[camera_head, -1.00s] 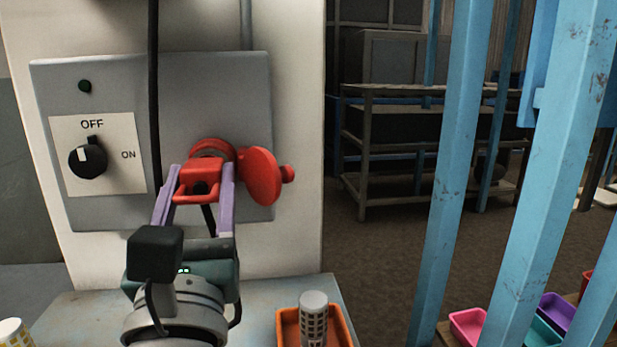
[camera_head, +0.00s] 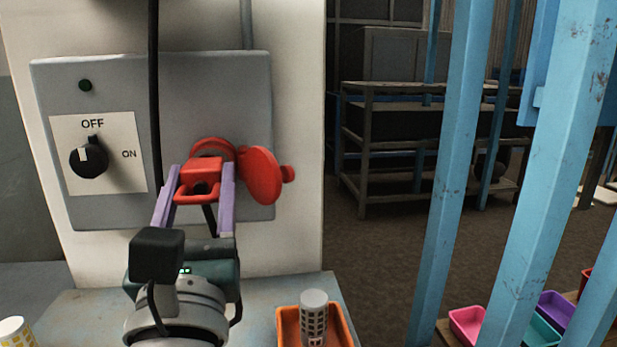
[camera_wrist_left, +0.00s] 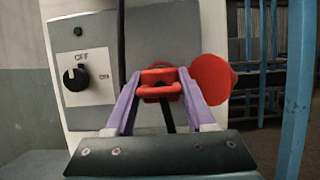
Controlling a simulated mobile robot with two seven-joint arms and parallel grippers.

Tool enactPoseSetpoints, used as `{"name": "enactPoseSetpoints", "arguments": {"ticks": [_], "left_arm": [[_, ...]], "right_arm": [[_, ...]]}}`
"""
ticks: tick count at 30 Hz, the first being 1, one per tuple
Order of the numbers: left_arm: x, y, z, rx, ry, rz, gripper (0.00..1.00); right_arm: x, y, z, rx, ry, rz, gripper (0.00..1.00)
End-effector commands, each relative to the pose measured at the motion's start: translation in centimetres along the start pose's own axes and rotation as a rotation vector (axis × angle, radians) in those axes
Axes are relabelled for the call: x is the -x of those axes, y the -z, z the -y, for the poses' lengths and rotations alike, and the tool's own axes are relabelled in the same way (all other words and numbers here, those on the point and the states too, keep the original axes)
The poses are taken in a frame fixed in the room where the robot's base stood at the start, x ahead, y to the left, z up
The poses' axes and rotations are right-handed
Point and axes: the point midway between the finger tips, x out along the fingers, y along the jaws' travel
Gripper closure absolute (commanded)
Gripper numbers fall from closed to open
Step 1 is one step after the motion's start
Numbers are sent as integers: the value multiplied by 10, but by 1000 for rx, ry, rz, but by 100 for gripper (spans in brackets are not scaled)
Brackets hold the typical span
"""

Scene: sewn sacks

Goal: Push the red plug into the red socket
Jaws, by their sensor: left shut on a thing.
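The red plug (camera_head: 201,172) is between the two purple fingers of my left gripper (camera_head: 198,190), which is shut on it. The plug also shows in the left wrist view (camera_wrist_left: 159,78), with a dark cable hanging below it. The red socket (camera_head: 218,146) is on the grey panel, right behind the plug. Its round red lid (camera_head: 261,176) stands open to the right. The plug overlaps the socket's opening in the head view, so how deep it sits in the socket is hidden. My right gripper is not in view.
The grey panel (camera_head: 215,90) carries a black rotary switch (camera_head: 89,159) with its pointer towards OFF and a dark green lamp (camera_head: 85,85). A black cable (camera_head: 154,90) runs down past it. An orange tray (camera_head: 342,325) holding a grey cylinder (camera_head: 314,315) stands below right. Blue posts (camera_head: 449,170) rise at right.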

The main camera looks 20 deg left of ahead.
Motion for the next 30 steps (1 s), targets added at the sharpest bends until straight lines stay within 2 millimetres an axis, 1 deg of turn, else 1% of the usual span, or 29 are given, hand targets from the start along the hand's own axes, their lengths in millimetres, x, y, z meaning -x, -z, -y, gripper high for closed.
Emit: {"name": "enactPoseSetpoints", "arguments": {"ticks": [20, 21, 27, 30], "left_arm": [[-9, 4, 0, 0, -1, 1, 94], [-9, 4, 0, 0, 0, 1, 42], [-9, 4, 0, 0, 0, 0, 19], [-9, 4, 0, 0, 0, 0, 10]], "right_arm": [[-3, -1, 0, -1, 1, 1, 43], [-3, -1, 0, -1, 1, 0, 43], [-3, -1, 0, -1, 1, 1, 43], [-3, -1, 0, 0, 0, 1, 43]]}}
